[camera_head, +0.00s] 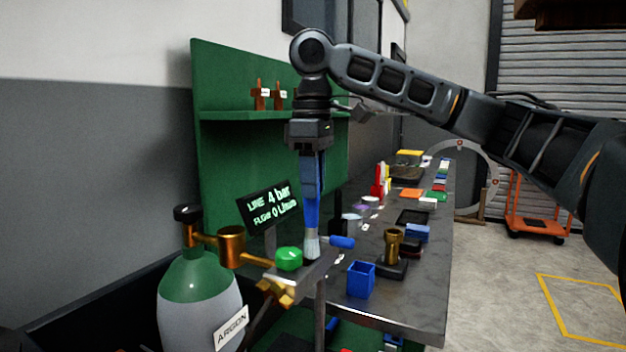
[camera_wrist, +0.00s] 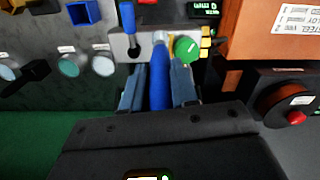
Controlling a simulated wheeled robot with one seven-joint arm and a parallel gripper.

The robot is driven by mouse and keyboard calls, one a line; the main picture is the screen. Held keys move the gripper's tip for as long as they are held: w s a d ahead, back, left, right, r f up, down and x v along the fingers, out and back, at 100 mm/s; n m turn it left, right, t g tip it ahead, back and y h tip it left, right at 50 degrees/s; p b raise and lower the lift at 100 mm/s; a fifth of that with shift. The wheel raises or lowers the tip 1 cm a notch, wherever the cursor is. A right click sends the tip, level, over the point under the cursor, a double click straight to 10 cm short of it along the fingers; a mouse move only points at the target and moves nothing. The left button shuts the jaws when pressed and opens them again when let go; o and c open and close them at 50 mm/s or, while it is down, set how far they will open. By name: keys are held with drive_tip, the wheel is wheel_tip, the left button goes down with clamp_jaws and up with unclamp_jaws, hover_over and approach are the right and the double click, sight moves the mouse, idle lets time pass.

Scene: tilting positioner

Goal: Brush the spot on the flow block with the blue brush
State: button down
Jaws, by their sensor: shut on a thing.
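My gripper (camera_head: 312,188) points straight down and is shut on the blue brush (camera_head: 313,217). The brush is upright, with its pale bristles at the bottom. The bristle tips are at the top of the flow block (camera_head: 322,267), between the green knob (camera_head: 289,259) and the blue lever (camera_head: 342,242); I cannot tell whether they press on it. In the wrist view the blue handle (camera_wrist: 158,92) runs between my fingers, and the grey block (camera_wrist: 122,48) shows beyond them with the green knob (camera_wrist: 187,49) to the right. I cannot make out the spot.
An argon cylinder (camera_head: 199,290) with brass fittings stands to the left. A display (camera_head: 269,207) reads 4 bar, flow 0. A blue open box (camera_head: 361,279) and a brass cup (camera_head: 393,245) stand right on the crowded bench (camera_head: 400,310). A green backboard (camera_head: 222,160) rises behind.

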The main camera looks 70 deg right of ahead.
drive_tip(key=shift+f, duration=0.35)
idle(0.4)
